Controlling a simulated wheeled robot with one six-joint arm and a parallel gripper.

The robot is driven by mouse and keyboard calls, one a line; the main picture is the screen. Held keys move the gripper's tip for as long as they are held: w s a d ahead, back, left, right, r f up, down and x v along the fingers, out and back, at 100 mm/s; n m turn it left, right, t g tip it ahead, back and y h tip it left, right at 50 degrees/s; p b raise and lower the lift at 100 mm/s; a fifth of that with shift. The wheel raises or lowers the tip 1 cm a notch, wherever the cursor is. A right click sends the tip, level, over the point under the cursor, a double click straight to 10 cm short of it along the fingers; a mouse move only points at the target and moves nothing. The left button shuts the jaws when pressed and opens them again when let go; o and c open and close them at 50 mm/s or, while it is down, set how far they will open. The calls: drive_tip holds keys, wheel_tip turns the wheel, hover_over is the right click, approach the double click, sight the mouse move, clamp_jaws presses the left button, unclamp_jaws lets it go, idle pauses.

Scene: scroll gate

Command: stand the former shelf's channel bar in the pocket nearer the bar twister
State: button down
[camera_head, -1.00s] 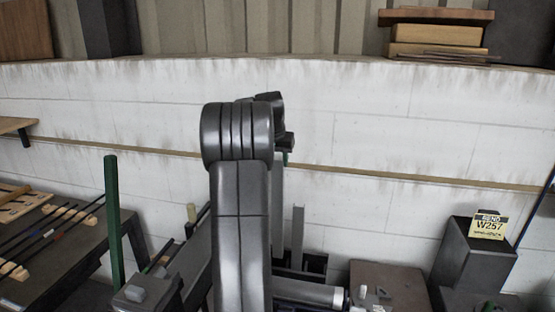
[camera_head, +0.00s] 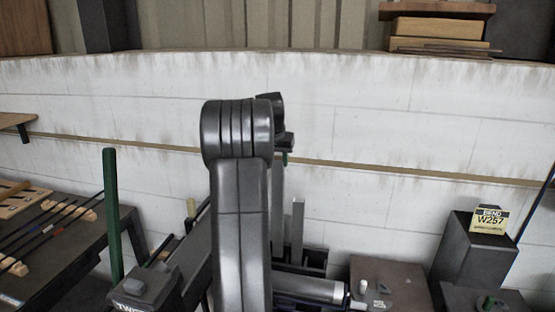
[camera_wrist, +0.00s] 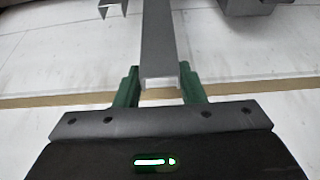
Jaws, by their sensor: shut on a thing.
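My gripper (camera_wrist: 163,88) has green fingers closed on a grey channel bar (camera_wrist: 162,40), whose open U-shaped end faces the wrist camera. In the head view this bar (camera_head: 279,200) hangs upright below the gripper (camera_head: 285,158), just right of my arm. Its lower end is hidden behind my arm, so I cannot tell whether it touches a pocket. A second grey channel bar (camera_head: 297,232) stands upright in a dark pocketed rack (camera_head: 316,260); its end also shows in the wrist view (camera_wrist: 110,9). The bar twister (camera_head: 146,291), with a partly visible label, stands left of the rack.
A green post (camera_head: 112,215) and a table with rods (camera_head: 40,255) are at left. A white block wall (camera_head: 420,130) is behind.

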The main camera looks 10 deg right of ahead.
sight(277, 195)
drive_tip(key=shift+f+b, duration=4.2)
drive_tip(key=shift+f, duration=3.1)
drive_tip(key=c, duration=0.8)
unclamp_jaws()
